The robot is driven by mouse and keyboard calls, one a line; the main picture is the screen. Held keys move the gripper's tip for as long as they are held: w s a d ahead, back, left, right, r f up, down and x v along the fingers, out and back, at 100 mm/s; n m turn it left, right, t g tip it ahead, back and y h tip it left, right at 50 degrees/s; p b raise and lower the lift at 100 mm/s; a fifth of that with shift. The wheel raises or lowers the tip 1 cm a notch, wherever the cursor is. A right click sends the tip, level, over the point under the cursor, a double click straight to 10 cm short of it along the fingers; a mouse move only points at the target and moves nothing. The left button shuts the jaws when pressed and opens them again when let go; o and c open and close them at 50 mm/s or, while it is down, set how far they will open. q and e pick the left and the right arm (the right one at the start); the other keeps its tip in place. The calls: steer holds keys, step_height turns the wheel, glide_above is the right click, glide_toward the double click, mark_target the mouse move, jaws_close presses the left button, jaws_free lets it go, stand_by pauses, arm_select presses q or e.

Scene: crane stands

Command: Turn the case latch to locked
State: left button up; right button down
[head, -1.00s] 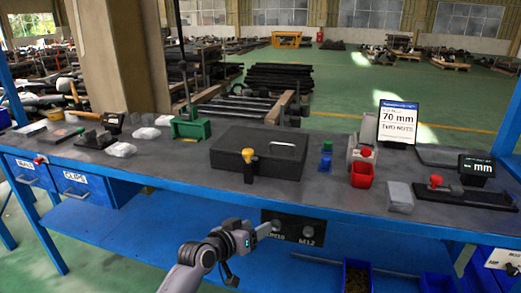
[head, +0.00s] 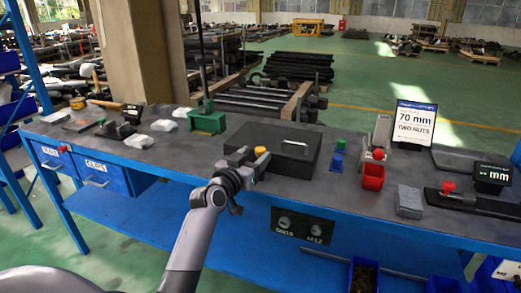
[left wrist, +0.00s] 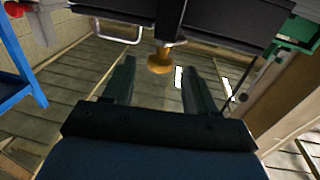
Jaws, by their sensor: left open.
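The dark case (head: 310,145) lies closed on the grey workbench, with a pale handle or strip on its lid. Its latch has a yellow knob (head: 261,152) at the front face, mostly hidden behind my gripper in the head view. The left wrist view shows the yellow knob (left wrist: 160,63) on the black case body (left wrist: 215,15). My left gripper (head: 248,162) is right in front of the latch. In the left wrist view its two fingers (left wrist: 160,80) are spread wide, with the knob between the tips and clear space on both sides. My right gripper is not in view.
A green fixture (head: 207,122) stands left of the case. The blue bench edge (head: 300,205) runs below my gripper.

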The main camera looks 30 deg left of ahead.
mark_target(258, 153)
arm_select(q)
steer(key=shift+w+a, duration=0.15)
steer(key=shift+w, duration=0.85)
steer(key=shift+w+a, duration=0.1)
steer(key=shift+w, duration=0.9)
steer(key=c, duration=1)
steer(key=shift+c, duration=0.2)
steer(key=shift+f, duration=0.1)
